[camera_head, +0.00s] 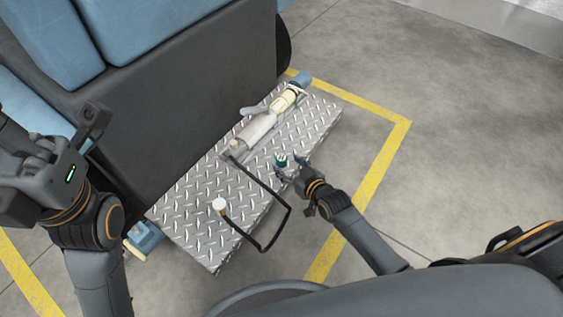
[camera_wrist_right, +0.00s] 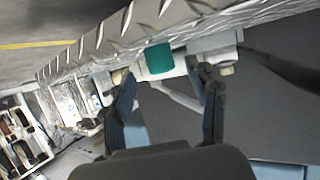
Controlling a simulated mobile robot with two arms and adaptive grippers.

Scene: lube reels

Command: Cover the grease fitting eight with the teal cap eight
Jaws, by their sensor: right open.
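The teal cap (camera_head: 282,159) is a small green cylinder at the right side of the diamond-plate step. In the right wrist view the teal cap (camera_wrist_right: 159,58) shows between and just beyond the two fingertips, close to the plate edge. My right gripper (camera_head: 288,172) is open around or just short of it; it also shows in the wrist view (camera_wrist_right: 165,75). Contact cannot be told. The grease fitting cannot be made out; whether the cap sits over one is unclear. My left gripper (camera_head: 50,180) is at the left edge, its fingers unclear.
A grey and cream cylinder (camera_head: 258,130) lies along the diamond plate (camera_head: 185,205). A black hose (camera_head: 289,213) loops from it past the plate edge to a white-topped piece (camera_head: 219,204). The dark machine body (camera_head: 180,110) stands behind. Floor on the right is clear.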

